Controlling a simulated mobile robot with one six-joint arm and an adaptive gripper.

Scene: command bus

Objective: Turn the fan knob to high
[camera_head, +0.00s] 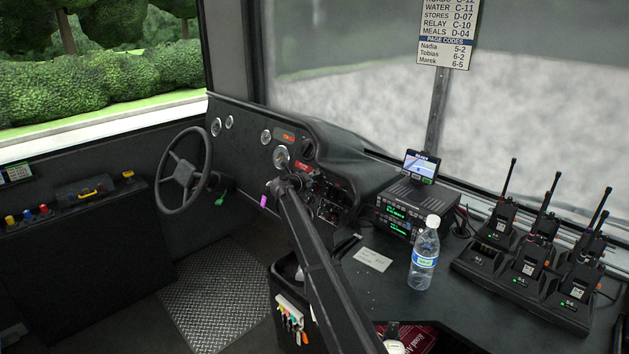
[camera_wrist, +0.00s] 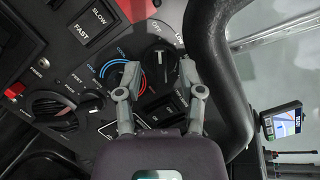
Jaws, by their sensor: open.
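The fan knob (camera_wrist: 160,58) is a round black knob with a pale pointer mark, on the dark dash panel in the wrist view. OFF and LOW labels show just above it; a HIGH label is not visible, and I cannot tell its setting for sure. My gripper (camera_wrist: 160,72) is open, with one grey finger to the left of the knob and the other to its right. I cannot tell whether the fingers touch it. In the head view my gripper (camera_head: 283,186) is at the dash, and my arm hides the knob there.
A temperature knob (camera_wrist: 117,73) with a blue and red arc is beside the left finger. A rocker switch (camera_wrist: 164,110) lies below the fan knob. A thick black curved bar (camera_wrist: 214,60) runs close on the right. A water bottle (camera_head: 424,255) and radios (camera_head: 530,250) stand on the counter.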

